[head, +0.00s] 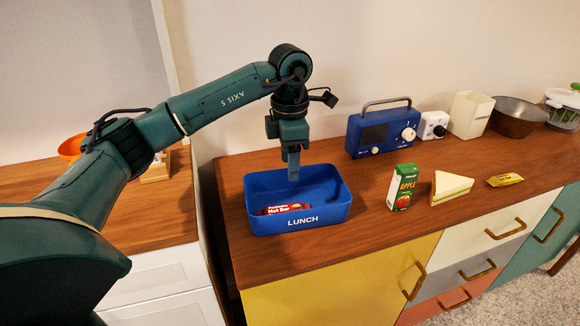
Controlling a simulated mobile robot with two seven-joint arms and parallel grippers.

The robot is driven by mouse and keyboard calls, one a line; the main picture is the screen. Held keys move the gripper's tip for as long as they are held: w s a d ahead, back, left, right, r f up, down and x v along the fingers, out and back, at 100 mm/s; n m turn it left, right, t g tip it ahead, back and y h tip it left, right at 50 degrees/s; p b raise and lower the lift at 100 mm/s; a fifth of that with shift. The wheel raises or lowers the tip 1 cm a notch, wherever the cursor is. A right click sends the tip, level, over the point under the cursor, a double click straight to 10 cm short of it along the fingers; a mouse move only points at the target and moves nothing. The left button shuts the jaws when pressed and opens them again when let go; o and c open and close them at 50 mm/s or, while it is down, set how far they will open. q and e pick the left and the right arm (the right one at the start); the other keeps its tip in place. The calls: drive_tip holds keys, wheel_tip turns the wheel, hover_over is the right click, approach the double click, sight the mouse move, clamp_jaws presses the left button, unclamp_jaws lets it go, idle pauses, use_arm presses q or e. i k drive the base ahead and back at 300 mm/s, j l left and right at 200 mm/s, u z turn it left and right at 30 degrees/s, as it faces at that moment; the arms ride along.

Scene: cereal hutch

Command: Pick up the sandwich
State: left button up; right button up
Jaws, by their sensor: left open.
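The sandwich (451,187) is a white-bread triangle with a thin filling edge. It stands on the wooden counter toward the right, between the apple juice carton (403,187) and a yellow packet (505,180). My left gripper (293,174) points down over the blue lunch box (298,219), well to the left of the sandwich. It is open, with nothing visible between its fingers. A red nut bar (285,209) lies inside the lunch box. My right gripper does not show.
A blue radio (383,130), a small white device (433,125), a cream container (470,115), a dark metal bowl (516,117) and a lidded container (562,108) line the back. An orange bowl (72,147) is at left.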

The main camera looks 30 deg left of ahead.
sight(445, 186)
drive_tip(key=k, duration=1)
